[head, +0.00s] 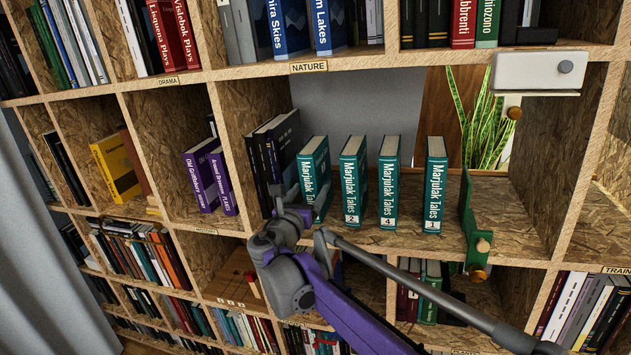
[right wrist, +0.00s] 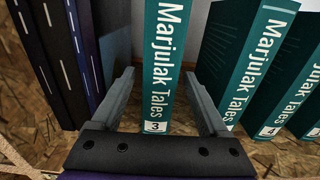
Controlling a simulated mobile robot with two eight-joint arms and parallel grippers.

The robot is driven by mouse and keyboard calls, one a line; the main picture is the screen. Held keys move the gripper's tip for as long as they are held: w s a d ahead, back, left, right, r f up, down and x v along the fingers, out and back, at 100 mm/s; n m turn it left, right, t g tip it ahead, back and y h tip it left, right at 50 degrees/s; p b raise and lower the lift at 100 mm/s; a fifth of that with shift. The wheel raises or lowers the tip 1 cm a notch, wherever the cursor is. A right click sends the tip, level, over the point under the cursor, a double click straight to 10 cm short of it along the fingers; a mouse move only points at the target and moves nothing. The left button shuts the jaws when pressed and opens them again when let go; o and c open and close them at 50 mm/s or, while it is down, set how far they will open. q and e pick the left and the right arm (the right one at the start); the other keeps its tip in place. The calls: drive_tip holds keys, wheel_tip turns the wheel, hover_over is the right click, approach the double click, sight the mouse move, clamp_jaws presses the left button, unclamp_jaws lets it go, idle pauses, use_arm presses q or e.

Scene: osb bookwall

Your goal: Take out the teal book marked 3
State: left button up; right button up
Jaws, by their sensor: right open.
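The teal book marked 3 (right wrist: 157,70) stands upright on the shelf, its spine facing me. In the head view it is the leftmost teal Marjulak Tales book (head: 314,168), its lower part hidden by my right gripper (head: 303,200). The right wrist view shows that gripper (right wrist: 158,105) open, one finger on each side of the lower spine. Whether either finger touches the book I cannot tell. My left gripper is not in view.
Teal books marked 2 (head: 353,180), 4 (head: 388,180) and 1 (head: 435,185) stand to the right, with gaps between them. Dark books (head: 275,150) stand close on the left. A green bookend (head: 472,225) stands further right on the shelf. Wooden dividers bound the compartment.

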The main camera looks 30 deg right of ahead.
drive_tip(key=shift+w+d, duration=0.3)
drive_tip(key=shift+d, duration=0.1)
clamp_jaws()
idle(0.4)
drive_tip(key=shift+a, duration=0.1)
drive_tip(key=shift+v, duration=1.5)
